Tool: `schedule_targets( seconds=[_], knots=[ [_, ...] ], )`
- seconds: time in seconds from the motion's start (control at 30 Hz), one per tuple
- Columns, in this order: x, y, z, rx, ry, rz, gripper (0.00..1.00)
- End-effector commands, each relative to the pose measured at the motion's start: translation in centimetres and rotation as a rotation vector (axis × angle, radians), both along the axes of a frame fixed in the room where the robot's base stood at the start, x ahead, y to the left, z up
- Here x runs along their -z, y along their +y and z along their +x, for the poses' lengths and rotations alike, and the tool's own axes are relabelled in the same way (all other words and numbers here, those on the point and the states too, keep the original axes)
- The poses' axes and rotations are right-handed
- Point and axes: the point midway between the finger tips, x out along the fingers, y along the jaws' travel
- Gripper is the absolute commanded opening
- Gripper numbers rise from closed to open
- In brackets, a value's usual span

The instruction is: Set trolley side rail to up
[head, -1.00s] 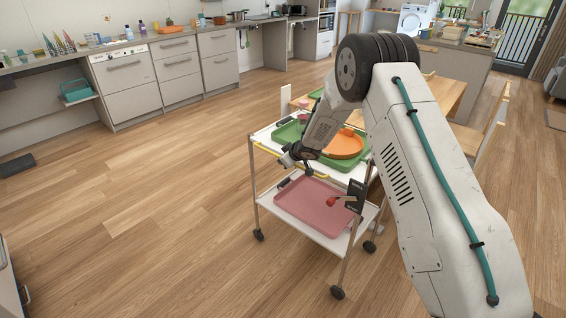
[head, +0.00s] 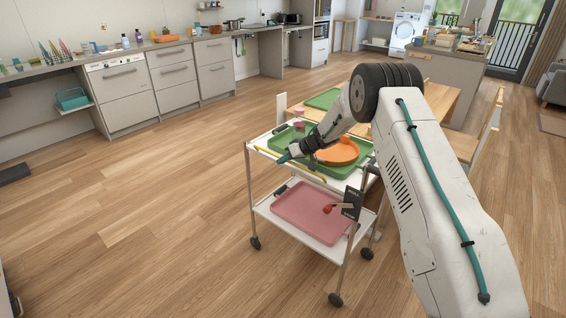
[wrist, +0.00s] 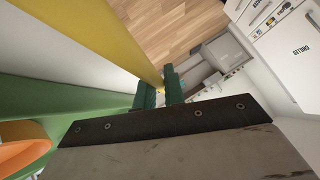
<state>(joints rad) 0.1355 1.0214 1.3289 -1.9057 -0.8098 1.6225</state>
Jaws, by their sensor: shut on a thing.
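The trolley (head: 262,206) is white with two shelves. Its yellow side rail (head: 313,175) runs along the near-left edge of the top shelf, about level with it. In the wrist view the yellow rail (wrist: 118,42) runs down to the green fingertips. My gripper (head: 283,158) is at the rail's left part, and its fingers (wrist: 160,93) are shut on the rail, one on each side. The exact contact is partly hidden by the fingers.
A green tray (head: 299,131) with an orange dish (head: 340,152) is on the top shelf, close to my wrist. A pink tray (head: 300,208) lies below. A red-knobbed lever (head: 329,209) sits by a black plate (head: 352,204). Floor left of the trolley is clear.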

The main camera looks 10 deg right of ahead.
Motion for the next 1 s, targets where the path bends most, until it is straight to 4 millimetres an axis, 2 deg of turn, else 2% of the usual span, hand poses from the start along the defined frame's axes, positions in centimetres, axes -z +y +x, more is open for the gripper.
schedule_targets(
  seconds=[0.67,0.7,0.77,1.0],
  knots=[
    [-0.10,-0.11,0.24,0.000,0.036,0.051,0.00],
    [-0.11,-0.11,0.24,0.000,0.036,0.051,0.16],
    [-0.11,-0.12,0.23,0.000,0.036,0.051,0.33],
    [-0.11,-0.31,0.20,0.002,0.036,0.051,0.33]
  ],
)
